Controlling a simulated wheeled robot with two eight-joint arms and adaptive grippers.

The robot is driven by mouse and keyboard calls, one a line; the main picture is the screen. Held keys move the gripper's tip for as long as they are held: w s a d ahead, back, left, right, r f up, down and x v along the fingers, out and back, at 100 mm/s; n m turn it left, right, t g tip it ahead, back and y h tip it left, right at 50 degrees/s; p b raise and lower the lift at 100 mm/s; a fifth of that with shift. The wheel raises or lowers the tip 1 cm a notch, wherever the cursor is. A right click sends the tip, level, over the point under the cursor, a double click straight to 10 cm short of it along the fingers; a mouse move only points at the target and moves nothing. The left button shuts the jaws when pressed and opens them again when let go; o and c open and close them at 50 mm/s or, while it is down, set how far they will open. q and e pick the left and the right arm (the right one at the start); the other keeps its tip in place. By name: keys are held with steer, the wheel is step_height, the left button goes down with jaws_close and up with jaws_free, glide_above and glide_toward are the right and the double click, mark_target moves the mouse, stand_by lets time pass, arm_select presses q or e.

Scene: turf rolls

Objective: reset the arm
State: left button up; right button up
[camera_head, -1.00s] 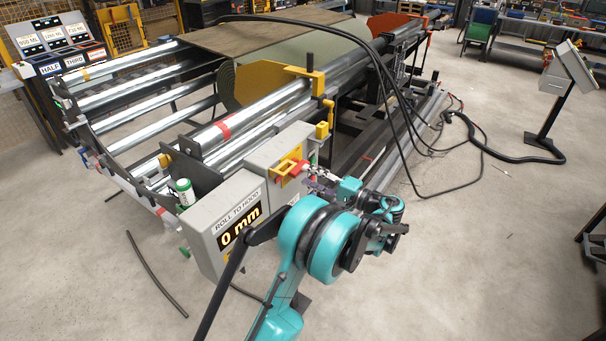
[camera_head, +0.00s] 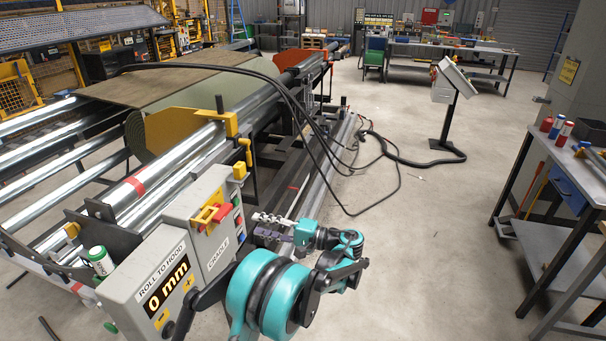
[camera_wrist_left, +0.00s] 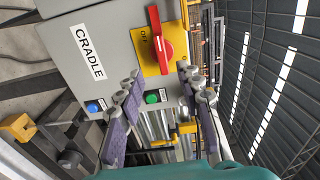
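My left arm is teal and black. Its gripper (camera_head: 272,225) is in front of the grey control boxes, to the right of the red rotary switch (camera_head: 222,212) on its yellow plate. In the left wrist view the gripper's two purple-and-grey fingers (camera_wrist_left: 158,80) are spread apart with nothing held between them. Beyond them the red switch handle (camera_wrist_left: 163,47) is clear of the fingers, on the box labelled CRADLE (camera_wrist_left: 115,35). The word OFF shows beside the handle. My right gripper is in neither view.
The roll machine (camera_head: 190,88) with shiny rollers and black cables (camera_head: 290,100) fills the left and centre. The ROLL TO HOOD box (camera_head: 150,285) reads 0 mm. A console stand (camera_head: 446,120) and a workbench (camera_head: 575,165) stand right. Open floor (camera_head: 420,230) lies between.

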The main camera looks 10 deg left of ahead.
arm_select(q)
steer(key=s+a+m+t+h, duration=0.2)
steer(key=s+a+h, duration=0.1)
steer(key=s+h, duration=0.6)
steer(key=s+d+f+n+t+h, duration=0.1)
steer(key=s+d+h, duration=0.3)
steer(key=s, duration=0.4)
steer(key=s+d+f+n+t+h, duration=0.1)
steer(key=s+d+f+t+h, duration=0.2)
steer(key=s+d, duration=0.4)
steer(key=s+f+h, duration=0.1)
steer(key=s+h, duration=0.1)
steer(key=shift+s+d+n, duration=0.15)
steer(key=shift+s+n, duration=0.15)
steer(key=shift+n, duration=0.1)
